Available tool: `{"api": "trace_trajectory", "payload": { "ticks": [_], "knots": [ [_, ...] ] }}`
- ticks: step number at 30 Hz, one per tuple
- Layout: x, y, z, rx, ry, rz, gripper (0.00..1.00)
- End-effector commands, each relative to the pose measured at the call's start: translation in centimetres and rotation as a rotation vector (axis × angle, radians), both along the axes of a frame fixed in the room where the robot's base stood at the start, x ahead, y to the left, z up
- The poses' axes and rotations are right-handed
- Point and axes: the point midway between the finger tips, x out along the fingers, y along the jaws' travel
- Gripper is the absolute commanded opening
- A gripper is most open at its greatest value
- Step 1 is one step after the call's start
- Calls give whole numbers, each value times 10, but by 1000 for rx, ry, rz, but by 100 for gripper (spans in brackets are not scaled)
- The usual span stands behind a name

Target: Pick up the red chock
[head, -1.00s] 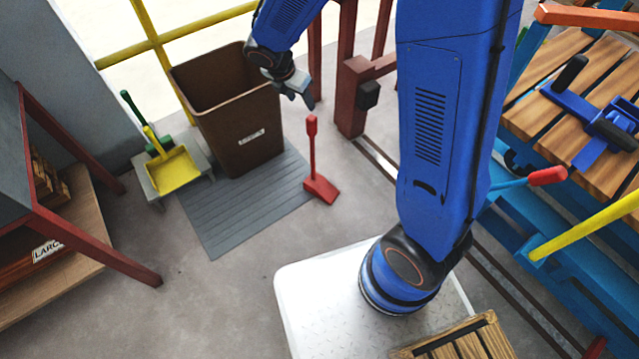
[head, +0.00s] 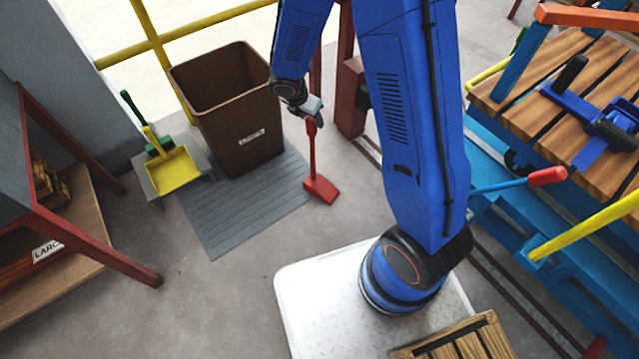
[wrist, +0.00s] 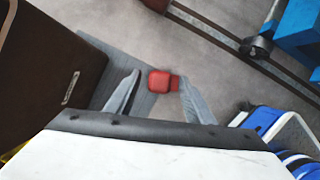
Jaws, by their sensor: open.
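The red chock (head: 320,188) rests on the floor at the right edge of the grey ribbed mat, with its red handle standing upright. My gripper (head: 314,112) is just at the top of the handle in the head view. In the wrist view the red handle top (wrist: 160,81) lies between my two open fingers (wrist: 153,97), nearer the right one, seen from above. The fingers do not visibly grip it. The lower part of the chock is hidden in the wrist view.
A brown bin (head: 240,145) stands on the mat (head: 228,222), left of the chock. A yellow dustpan (head: 173,170) is further left. A dark red post (head: 350,98) stands behind right. A floor rail (wrist: 215,35) runs beyond. Blue pallet frames are at right.

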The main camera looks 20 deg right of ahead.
Motion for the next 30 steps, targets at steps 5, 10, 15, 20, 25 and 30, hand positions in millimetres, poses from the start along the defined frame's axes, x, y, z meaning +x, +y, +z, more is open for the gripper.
{"api": "trace_trajectory", "payload": {
  "ticks": [5,10,15,20,25,30],
  "knots": [
    [3,-4,-13,1,0,-1,48],
    [4,-5,-15,1,-1,-1,48],
    [4,-5,-14,1,-1,-1,32],
    [4,-4,-14,1,-1,-1,0],
    [4,-4,-14,1,-1,-1,0],
    [4,-4,-14,1,-1,-1,0]
  ]
}}
